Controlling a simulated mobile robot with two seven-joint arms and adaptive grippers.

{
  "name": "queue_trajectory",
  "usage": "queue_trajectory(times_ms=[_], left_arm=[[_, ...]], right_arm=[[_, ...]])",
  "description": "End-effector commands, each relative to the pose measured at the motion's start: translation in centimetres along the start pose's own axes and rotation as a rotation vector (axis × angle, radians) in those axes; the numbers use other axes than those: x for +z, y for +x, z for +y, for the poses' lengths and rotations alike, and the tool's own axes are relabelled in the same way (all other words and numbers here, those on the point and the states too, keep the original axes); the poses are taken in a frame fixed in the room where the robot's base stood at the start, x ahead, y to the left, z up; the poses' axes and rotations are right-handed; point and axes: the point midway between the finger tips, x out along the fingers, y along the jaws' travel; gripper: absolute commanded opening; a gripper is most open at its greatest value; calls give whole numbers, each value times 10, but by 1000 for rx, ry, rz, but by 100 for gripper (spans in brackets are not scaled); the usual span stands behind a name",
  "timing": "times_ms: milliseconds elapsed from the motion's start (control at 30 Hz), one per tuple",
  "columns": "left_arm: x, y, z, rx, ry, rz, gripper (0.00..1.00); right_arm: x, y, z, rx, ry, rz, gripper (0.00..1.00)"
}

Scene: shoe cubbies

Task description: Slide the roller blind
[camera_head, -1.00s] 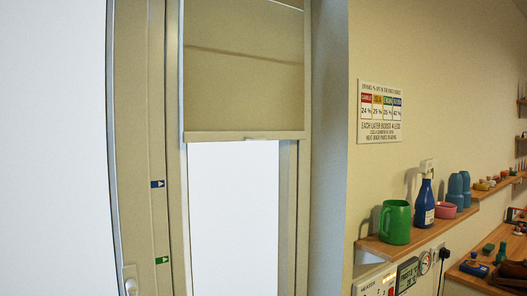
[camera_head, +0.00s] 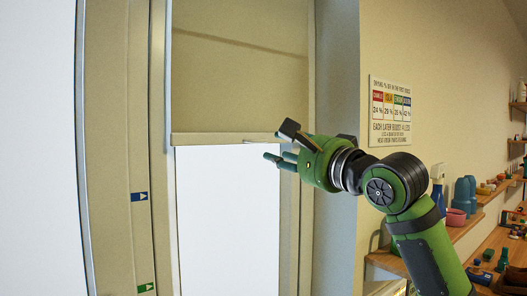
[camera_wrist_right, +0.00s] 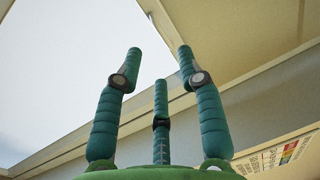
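The roller blind (camera_head: 238,85) is a beige panel pulled partway down the window, with a pale bottom bar (camera_head: 215,138) across its lower edge. A small tab sits near the middle of the bar, close to my fingers. My right gripper (camera_head: 279,144) is at the right part of the bar, one finger at bar height and the others below. In the right wrist view its green fingers (camera_wrist_right: 158,75) are spread with nothing between them. The blind also shows there at upper right (camera_wrist_right: 235,30). Whether a finger touches the bar is unclear. My left gripper is out of view.
Bright glass (camera_head: 228,220) lies below the blind, inside the beige window frame (camera_head: 122,150). A sign (camera_head: 390,112) hangs on the right wall.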

Motion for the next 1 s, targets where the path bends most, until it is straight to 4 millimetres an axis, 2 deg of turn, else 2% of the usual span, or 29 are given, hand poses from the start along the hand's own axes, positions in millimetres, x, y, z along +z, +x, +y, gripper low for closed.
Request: queue_trajectory(times_ms=[433, 600, 833, 867, 900, 933, 1000], left_arm=[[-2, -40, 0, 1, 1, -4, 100], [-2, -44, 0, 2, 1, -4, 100], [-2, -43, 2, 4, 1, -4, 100], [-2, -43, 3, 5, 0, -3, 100], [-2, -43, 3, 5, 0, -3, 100], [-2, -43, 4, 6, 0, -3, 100], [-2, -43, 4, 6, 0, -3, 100]], right_arm=[[2, 59, -6, 1, 4, -2, 38], [1, 68, -3, -2, 3, -1, 38], [1, 69, -2, -3, 2, -1, 38], [1, 69, -2, -2, 2, -1, 30], [1, 69, -2, -2, 2, -1, 14], [1, 69, -2, -2, 2, -1, 2], [1, 69, -2, -2, 2, -1, 0]])
